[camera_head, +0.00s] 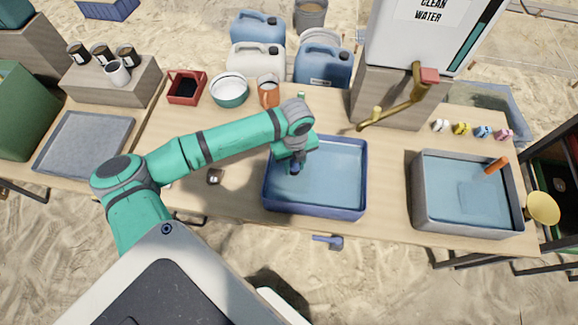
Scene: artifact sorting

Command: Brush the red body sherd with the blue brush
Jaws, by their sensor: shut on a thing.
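My gripper (294,164) is over the left part of a blue basin (364,180) of water. It is shut on a small dark-blue thing, most likely the blue brush, which is largely hidden by the gripper and points down toward the water. I cannot make out the red body sherd. It may be hidden under the gripper or the water. Whether the brush touches anything below cannot be told.
A grey basin (418,190) with water and an orange handle (497,165) stands right. A brass tap (400,105) juts out behind the blue basin. A red caddy (186,88), bowl (229,91) and orange mug (268,92) stand behind my arm. A grey tray (82,143) lies left.

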